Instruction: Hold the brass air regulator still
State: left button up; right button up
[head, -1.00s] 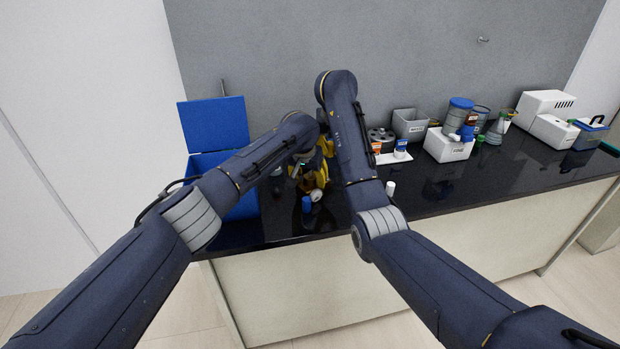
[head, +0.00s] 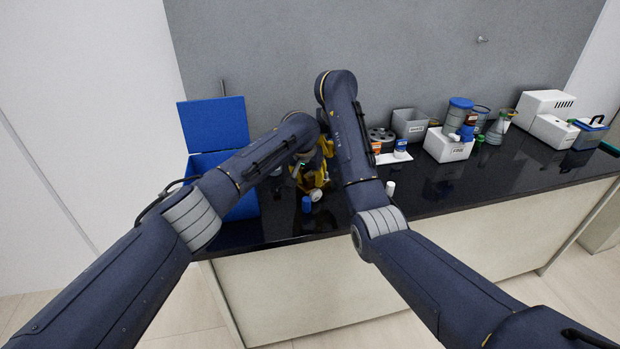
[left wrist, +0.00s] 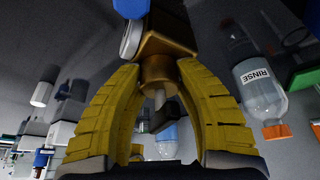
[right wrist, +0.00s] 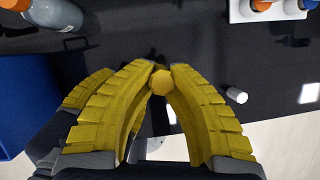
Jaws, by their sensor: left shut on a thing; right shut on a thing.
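The brass air regulator (left wrist: 165,40) shows at the top of the left wrist view, with a blue knob (left wrist: 131,7) and a pale gauge. My left gripper (left wrist: 159,70) is shut on its narrow brass neck. My right gripper (right wrist: 163,83) is shut on a small, many-sided brass-yellow piece (right wrist: 163,84); I cannot tell if it is part of the regulator. In the head view, my left gripper (head: 312,178) is below my right gripper (head: 326,147). The arms hide much of the regulator there, but its blue knob (head: 306,204) shows.
An open blue bin (head: 213,125) stands left of the arms on the dark bench. A bottle marked RINSE (left wrist: 262,88) is nearby. A small white cylinder (head: 390,188) stands right of the grippers. A white box (head: 448,148) and other containers are farther right.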

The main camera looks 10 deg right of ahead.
pick_arm(q)
jog(key=o, duration=0.9)
jog(key=shift+a+f, duration=0.1)
jog(key=shift+f, duration=0.05)
jog(key=shift+o, duration=0.2)
jog(key=v, duration=1.2)
